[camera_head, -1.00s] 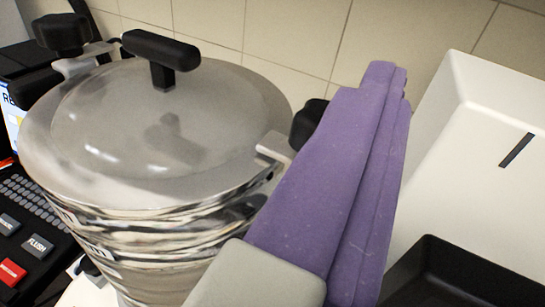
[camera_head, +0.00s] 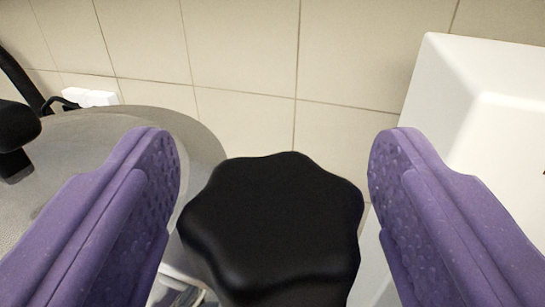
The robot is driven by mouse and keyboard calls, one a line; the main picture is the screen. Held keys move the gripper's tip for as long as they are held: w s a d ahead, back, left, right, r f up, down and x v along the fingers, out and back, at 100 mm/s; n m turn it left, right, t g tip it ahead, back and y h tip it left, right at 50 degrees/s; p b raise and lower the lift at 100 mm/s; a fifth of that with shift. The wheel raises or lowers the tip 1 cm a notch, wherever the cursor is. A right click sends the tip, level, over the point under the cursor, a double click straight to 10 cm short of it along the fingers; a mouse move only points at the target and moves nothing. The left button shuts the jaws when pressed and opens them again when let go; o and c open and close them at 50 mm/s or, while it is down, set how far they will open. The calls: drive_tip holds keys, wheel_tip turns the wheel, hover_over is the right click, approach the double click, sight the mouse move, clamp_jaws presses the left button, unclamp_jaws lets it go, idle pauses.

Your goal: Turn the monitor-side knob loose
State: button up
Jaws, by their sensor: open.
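A black lobed knob (camera_head: 275,225) stands large in the lower middle, at the right side of the grey round lid (camera_head: 192,125). My gripper (camera_head: 275,155) is open, with one purple finger to the left of the knob and one to the right.
The black lid handle (camera_head: 15,128) shows at the left edge. A white box (camera_head: 465,85) stands at the right, behind the right finger. A tiled wall (camera_head: 245,50) is behind. A small white object (camera_head: 90,97) is at the far left.

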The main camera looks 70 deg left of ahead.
drive_tip(key=shift+c, duration=0.5)
drive_tip(key=c, duration=0.9)
drive_tip(key=shift+o, duration=0.2)
